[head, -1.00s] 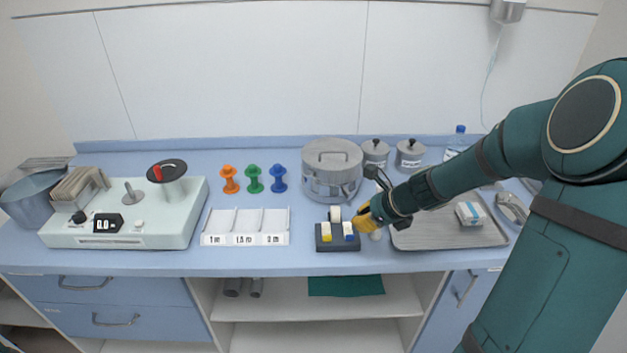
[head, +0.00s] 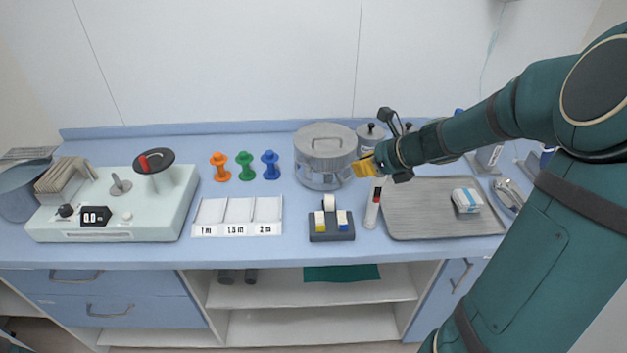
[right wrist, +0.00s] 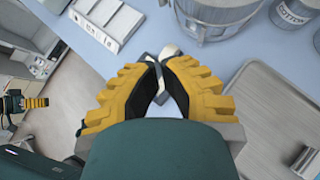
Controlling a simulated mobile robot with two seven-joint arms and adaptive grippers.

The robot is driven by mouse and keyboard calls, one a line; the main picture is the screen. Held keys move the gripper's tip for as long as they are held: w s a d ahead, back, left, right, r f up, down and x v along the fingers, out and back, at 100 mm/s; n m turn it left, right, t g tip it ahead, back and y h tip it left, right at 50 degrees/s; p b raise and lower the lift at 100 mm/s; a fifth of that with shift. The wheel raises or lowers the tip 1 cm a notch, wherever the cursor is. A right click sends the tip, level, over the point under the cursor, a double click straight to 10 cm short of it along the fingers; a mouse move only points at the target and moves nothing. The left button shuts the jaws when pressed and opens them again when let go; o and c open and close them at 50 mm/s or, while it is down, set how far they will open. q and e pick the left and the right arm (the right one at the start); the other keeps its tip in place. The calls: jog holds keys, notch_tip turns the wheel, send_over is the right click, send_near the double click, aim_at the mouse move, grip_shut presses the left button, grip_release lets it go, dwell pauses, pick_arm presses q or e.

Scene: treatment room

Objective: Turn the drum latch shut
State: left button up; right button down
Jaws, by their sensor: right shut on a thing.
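The metal drum (head: 312,172) with its lid and top handle stands at the back middle of the counter. My right gripper (head: 358,169) is at the drum's front right side, its yellow fingers close against the wall.
A dark holder (head: 331,238) with yellow and blue pieces and a white, red-banded tube (head: 373,205) are in front of the drum. A metal tray (head: 430,228) lies to the right, grey canisters (head: 369,133) behind. Spools and a sectioned white tray (head: 237,230) are left.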

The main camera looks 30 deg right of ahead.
jog(key=b, duration=0.4)
send_near(306, 167)
notch_tip(306, 167, down, 8)
jog(key=w+a, duration=0.2)
jog(key=shift+w+a+f+b, duration=0.1)
jog(key=shift+w+b, duration=0.05)
jog(key=shift+w, duration=0.2)
jog(key=shift+w+a+f+b, duration=0.1)
jog(key=shift+w+f+b, duration=0.05)
jog(key=shift+w, duration=0.2)
